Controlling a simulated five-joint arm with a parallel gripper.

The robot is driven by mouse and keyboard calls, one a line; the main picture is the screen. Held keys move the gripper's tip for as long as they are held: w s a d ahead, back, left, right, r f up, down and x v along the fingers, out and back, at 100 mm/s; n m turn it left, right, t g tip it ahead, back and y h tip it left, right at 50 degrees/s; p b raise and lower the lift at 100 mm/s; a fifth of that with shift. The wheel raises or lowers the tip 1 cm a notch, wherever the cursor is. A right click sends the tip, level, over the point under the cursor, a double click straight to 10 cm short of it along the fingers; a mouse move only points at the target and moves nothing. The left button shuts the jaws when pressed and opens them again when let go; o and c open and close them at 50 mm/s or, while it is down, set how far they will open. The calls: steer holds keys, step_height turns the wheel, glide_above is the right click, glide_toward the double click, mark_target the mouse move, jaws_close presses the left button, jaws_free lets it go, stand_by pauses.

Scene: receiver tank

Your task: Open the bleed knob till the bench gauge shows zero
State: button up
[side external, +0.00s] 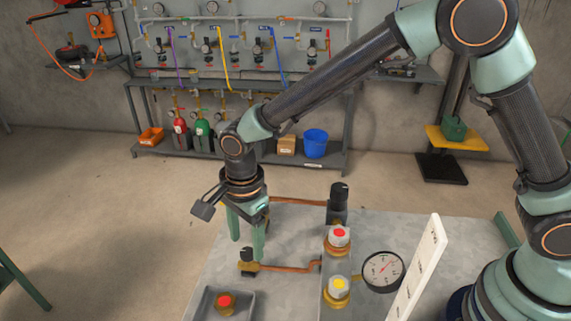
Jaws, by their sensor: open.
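The bench gauge (383,271) is a round white dial with a black rim at the right of the grey bench. Its needle is too small to read surely. A small black knob (247,256) on a brass fitting stands at the left end of a copper pipe. A red-topped knob (339,236) and a yellow-topped knob (338,285) stand on the central block. No readable label shows which one is the bleed knob. My gripper (247,246) points down, open, with its green fingers just above or beside the small black knob. Whether they touch it cannot be told.
A tall black fitting (338,203) stands behind the red-topped knob. A white labelled panel (420,265) rises right of the gauge. A dark tray (248,306) holds a red-topped part (225,303) at the front left. Bare bench (285,228) shows between the pipes.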

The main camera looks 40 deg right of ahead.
mark_target(246, 253)
steer(key=shift+f, duration=1.15)
jaws_close()
